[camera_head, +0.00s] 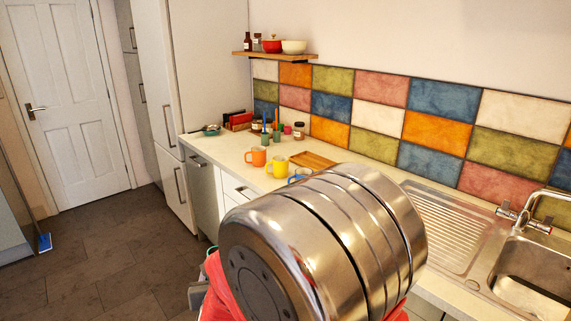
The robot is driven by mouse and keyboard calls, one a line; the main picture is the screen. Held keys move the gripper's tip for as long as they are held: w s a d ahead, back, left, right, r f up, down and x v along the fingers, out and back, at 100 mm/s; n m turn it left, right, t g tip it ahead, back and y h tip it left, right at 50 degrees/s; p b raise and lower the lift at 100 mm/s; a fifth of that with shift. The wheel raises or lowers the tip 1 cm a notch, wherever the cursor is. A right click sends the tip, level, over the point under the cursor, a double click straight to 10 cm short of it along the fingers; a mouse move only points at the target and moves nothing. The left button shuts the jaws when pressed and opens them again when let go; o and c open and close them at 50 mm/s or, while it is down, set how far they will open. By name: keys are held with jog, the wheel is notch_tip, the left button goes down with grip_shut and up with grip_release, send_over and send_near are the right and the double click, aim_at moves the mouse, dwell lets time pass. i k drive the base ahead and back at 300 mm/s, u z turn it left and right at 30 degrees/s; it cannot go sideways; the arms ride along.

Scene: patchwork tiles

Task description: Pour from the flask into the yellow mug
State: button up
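A large shiny metal flask (325,240) fills the lower middle of the view, close to the camera. It lies tilted, its flat base toward the lower left; I cannot see its mouth. My gripper (306,298) has red parts showing on both sides of the flask and appears shut on it. Most of the gripper is hidden behind the flask. The yellow mug (277,166) stands upright on the counter beyond the flask, apart from it. Its inside is too small to make out.
A blue mug (299,175) is partly hidden by the flask. A wooden board (314,160) lies behind. The sink (530,280) and tap (535,211) are at right. Jars stand farther back.

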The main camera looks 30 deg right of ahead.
aim_at(280, 163)
jog(key=k, duration=0.3)
jog(key=u, duration=0.2)
jog(key=i, duration=0.6)
jog(key=u, duration=0.65)
jog(key=i, duration=1.35)
jog(key=z, duration=0.8)
jog(key=i, duration=0.65)
jog(key=z, duration=0.55)
